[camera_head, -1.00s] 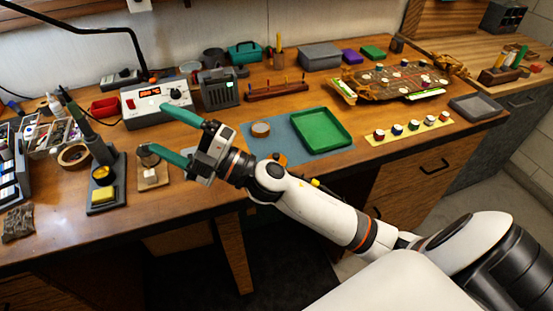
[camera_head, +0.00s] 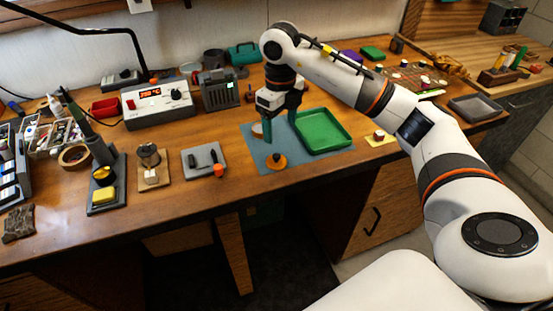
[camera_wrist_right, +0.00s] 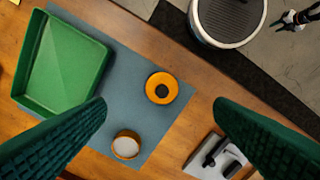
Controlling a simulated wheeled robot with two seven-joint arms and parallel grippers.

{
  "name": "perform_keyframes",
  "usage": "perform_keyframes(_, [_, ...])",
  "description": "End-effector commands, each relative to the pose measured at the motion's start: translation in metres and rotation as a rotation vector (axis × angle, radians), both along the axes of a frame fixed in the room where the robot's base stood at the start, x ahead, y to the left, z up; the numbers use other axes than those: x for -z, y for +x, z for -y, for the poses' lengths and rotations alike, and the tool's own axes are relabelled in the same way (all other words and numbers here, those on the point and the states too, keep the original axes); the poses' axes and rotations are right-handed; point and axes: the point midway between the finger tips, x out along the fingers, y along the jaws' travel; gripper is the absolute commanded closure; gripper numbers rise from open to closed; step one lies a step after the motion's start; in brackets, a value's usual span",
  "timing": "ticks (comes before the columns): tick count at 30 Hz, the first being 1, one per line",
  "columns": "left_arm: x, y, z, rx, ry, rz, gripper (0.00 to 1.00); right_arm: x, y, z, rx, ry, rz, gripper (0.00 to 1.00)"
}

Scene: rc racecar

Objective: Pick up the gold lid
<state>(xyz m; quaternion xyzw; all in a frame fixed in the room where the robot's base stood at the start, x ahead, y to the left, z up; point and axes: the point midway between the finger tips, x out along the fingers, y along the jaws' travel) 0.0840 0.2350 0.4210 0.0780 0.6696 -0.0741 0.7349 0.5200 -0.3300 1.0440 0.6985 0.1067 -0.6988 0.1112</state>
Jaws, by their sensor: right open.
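Two small round pieces lie on the blue-grey mat (camera_head: 262,155). One is a gold-orange disc (camera_head: 276,162) with a dark centre near the mat's front edge; it also shows in the wrist view (camera_wrist_right: 161,88). The other is a gold-rimmed round piece (camera_wrist_right: 126,145) with a pale face, farther back and partly behind a finger in the head view (camera_head: 257,130). I cannot tell for sure which is the gold lid. My right gripper (camera_head: 281,123) points down over the mat, open and empty, with both pieces apart from its fingers. My left gripper is out of view.
A green tray (camera_head: 346,143) lies right of the gripper on the mat. A grey pad with small tools (camera_head: 190,160) lies to the left. A soldering station (camera_head: 157,120) and a grey boxed device (camera_head: 218,96) stand behind.

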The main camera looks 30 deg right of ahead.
Motion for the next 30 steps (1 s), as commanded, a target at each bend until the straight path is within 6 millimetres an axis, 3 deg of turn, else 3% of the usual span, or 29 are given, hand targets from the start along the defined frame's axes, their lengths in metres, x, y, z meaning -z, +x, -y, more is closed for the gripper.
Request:
perform_keyframes(6, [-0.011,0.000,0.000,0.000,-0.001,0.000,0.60,0.039,-0.001,-0.001,-0.002,0.004,-0.005,0.23])
perform_keyframes(14, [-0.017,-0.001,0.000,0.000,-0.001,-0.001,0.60,0.060,0.001,-0.002,-0.003,0.005,-0.003,0.23])
perform_keyframes(22, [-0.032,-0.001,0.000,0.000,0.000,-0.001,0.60,0.098,0.008,-0.006,-0.003,0.007,-0.003,0.23])
perform_keyframes(30, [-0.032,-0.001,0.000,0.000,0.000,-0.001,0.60,0.108,0.008,-0.005,-0.004,0.005,0.000,0.23])
